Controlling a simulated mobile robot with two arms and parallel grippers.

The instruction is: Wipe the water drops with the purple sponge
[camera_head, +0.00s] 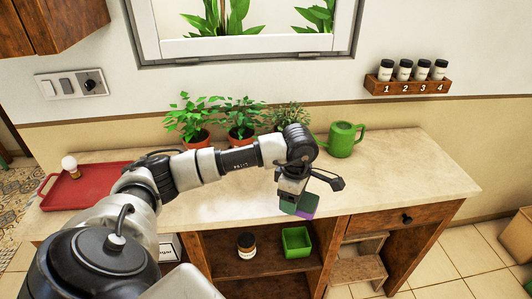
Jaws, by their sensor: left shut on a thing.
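My left arm reaches in from the left across the counter (410,180). My left gripper (296,202) points down near the counter's front edge, right of the middle of the picture. It is shut on the purple sponge (308,211), which shows a green part and a purple part below the jaws. I cannot tell whether the sponge touches the counter. I cannot make out water drops clearly; the arm hides part of the counter. My right gripper is not in view.
Several potted plants (241,117) and a green watering can (342,140) stand at the counter's back. A red tray (83,186) lies at left. Under the counter are a jar (246,246) and a green container (297,242). The counter's right end is clear.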

